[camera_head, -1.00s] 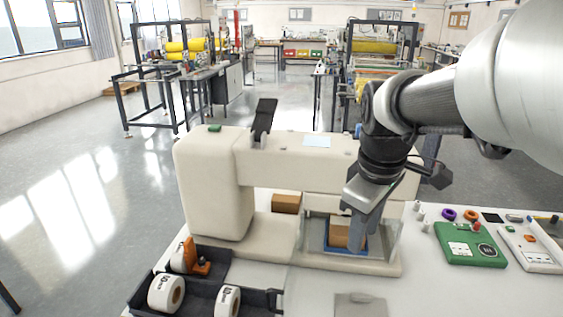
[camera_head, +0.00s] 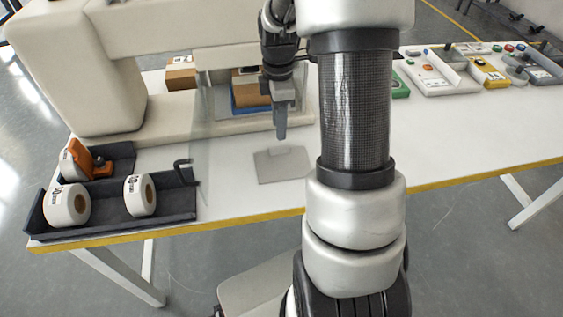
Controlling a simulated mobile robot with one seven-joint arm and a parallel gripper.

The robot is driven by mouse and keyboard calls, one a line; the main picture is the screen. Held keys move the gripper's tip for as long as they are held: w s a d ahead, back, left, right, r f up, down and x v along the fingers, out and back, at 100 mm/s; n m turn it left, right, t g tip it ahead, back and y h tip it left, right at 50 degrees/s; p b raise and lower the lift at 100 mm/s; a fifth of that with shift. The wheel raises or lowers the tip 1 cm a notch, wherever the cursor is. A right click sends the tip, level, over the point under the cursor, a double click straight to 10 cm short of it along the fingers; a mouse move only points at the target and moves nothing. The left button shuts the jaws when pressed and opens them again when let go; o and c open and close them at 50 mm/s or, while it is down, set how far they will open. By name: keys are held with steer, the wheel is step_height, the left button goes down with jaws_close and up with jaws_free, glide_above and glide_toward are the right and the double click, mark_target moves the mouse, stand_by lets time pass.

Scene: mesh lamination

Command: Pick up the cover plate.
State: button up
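The cover plate, a flat grey plate (camera_head: 281,168), lies on the white table in front of the machine. A small raised part shows near its back edge. My gripper (camera_head: 280,136) points down just behind and above the plate's back edge in this view. Its fingers overlap from this side, so I cannot tell how far apart they are. I cannot tell whether the fingertips touch the plate. No held object shows.
The cream machine (camera_head: 105,80) stands behind, with cardboard boxes (camera_head: 181,75) at it. A dark tray (camera_head: 120,215) with white label rolls (camera_head: 140,195) and an orange part (camera_head: 82,160) is at left. Devices (camera_head: 440,75) stand at the back right. The table's right front is clear.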

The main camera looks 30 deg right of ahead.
mark_target(280, 147)
steer(key=shift+s+f+b, duration=0.15)
steer(key=shift+f+b, duration=0.25)
steer(key=shift+f, duration=1.4)
steer(key=shift+s+f+b, duration=0.1)
steer(key=shift+f+b, duration=0.25)
steer(key=shift+f, duration=1.4)
steer(key=shift+c, duration=0.4)
jaws_close()
